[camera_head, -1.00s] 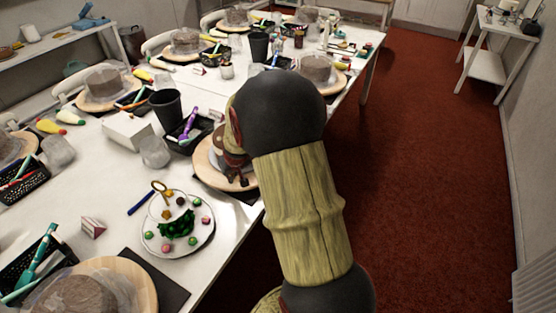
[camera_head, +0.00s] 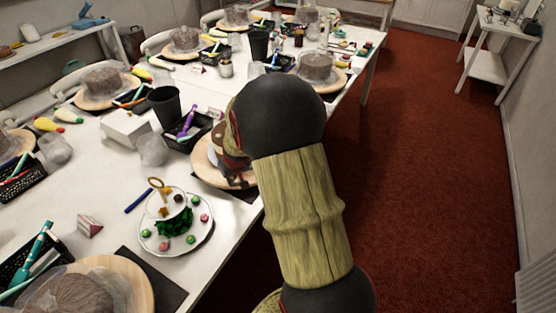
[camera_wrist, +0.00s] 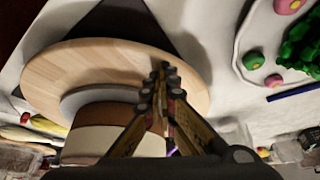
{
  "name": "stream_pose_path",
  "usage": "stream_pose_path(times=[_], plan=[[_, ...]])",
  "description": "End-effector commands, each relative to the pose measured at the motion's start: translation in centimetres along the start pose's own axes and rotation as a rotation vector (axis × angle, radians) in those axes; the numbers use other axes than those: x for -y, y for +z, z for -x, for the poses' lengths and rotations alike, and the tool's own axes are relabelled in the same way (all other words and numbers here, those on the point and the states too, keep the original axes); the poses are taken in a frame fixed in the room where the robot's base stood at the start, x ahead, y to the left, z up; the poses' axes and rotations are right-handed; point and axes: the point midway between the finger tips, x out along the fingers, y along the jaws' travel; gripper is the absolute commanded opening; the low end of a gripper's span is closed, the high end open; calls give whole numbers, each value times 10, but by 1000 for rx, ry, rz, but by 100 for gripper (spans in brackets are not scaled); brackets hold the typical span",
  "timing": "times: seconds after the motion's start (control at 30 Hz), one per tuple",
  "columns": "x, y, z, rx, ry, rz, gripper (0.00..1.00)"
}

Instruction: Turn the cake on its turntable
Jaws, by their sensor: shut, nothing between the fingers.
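The wooden turntable (camera_head: 201,168) stands at the table's right edge, partly hidden by my arm in the head view. In the wrist view its round board (camera_wrist: 50,75) fills the left and middle. In the head view my gripper (camera_head: 240,176) is partly behind my arm.
A white plate (camera_head: 160,245) with green and pink sweets stands nearer on the table, left of the turntable. A black basket of tools (camera_head: 205,122), a dark cup (camera_head: 165,105) and a white box (camera_head: 125,127) stand behind. Red floor (camera_head: 420,200) is clear at right.

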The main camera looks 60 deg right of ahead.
Motion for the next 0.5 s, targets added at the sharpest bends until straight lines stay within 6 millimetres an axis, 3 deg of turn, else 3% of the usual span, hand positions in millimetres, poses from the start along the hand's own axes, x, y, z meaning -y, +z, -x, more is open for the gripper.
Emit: stream_pose_path(times=[0.5], plan=[[-58,19,7,1,2,-4,0]])
